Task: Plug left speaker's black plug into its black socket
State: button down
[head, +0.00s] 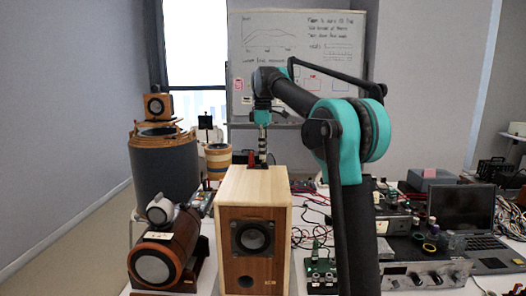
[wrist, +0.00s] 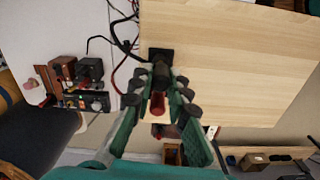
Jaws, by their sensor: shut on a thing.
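A light wooden speaker (head: 257,190) stands in the centre of the head view, and its pale panel (wrist: 220,60) fills the upper right of the wrist view. My gripper (head: 262,150) is at the speaker's back top edge. In the wrist view my gripper (wrist: 162,82) is shut on a black plug (wrist: 162,73). The plug's far end meets or overlaps a black socket plate (wrist: 160,54) at the panel's edge; I cannot tell how deep it sits. A red plug or post (wrist: 157,104) shows between the fingers, nearer the camera.
Red and black cables (wrist: 120,62) run left of the gripper. A brown speaker (head: 165,250) stands at left. A green circuit board (head: 321,272), an amplifier (head: 425,274) and a laptop (head: 465,215) are at right.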

jog(key=shift+f, duration=0.65)
jog(key=c, duration=1.4)
grip_release()
jog(key=shift+r, duration=0.1)
jog(key=shift+r, duration=3.7)
